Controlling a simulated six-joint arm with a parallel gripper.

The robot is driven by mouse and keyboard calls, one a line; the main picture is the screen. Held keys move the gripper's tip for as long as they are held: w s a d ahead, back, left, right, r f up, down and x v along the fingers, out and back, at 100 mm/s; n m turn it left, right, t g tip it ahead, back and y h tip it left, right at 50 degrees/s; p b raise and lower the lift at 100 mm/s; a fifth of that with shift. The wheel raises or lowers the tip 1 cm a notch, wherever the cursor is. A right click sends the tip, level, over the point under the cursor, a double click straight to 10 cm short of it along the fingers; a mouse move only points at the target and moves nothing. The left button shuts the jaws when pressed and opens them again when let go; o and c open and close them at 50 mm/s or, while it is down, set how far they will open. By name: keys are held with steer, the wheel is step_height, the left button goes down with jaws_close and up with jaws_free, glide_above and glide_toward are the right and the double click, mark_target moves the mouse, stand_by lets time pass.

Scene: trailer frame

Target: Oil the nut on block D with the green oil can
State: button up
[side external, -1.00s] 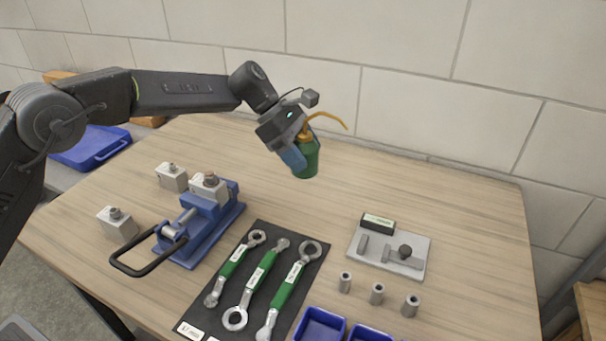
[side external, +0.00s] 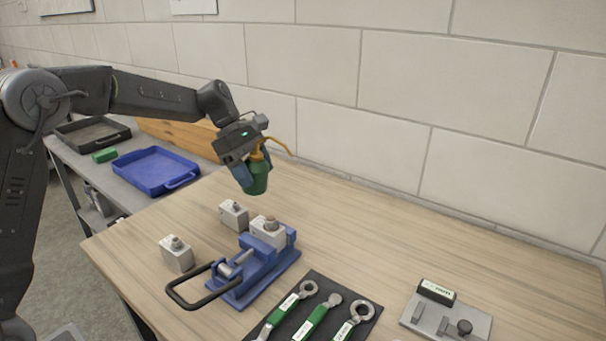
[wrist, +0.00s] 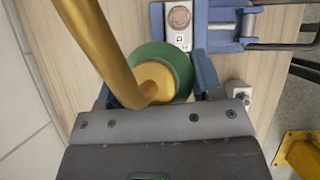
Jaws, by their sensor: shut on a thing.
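My gripper (side external: 250,177) is shut on the green oil can (side external: 257,181) and holds it upright in the air behind the vise. Its curved yellow spout points right in the side view; in the wrist view the can (wrist: 182,62) sits between the fingers. A grey block with a large nut (side external: 268,231) is clamped in the blue vise (side external: 262,268); it also shows in the wrist view (wrist: 180,37). Two smaller blocks with nuts stand loose, one behind the vise (side external: 233,215) and one to its left (side external: 177,254). I cannot read which block is D.
Green-handled wrenches (side external: 313,320) lie on a dark mat in front. A grey plate with small parts (side external: 446,317) is at right. A blue tray (side external: 155,171) is on the side bench. The wall bounds the back; the table's right rear is clear.

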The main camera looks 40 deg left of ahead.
steer(key=s+a+f+y, duration=0.3)
steer(key=a+f+y, duration=0.2)
steer(key=y, duration=0.2)
steer(key=shift+f+g, duration=0.2)
steer(key=shift+g, duration=0.1)
stand_by(0.5)
steer(key=shift+s, duration=0.1)
stand_by(0.9)
step_height(320, 180, up, 4)
steer(key=h, duration=0.5)
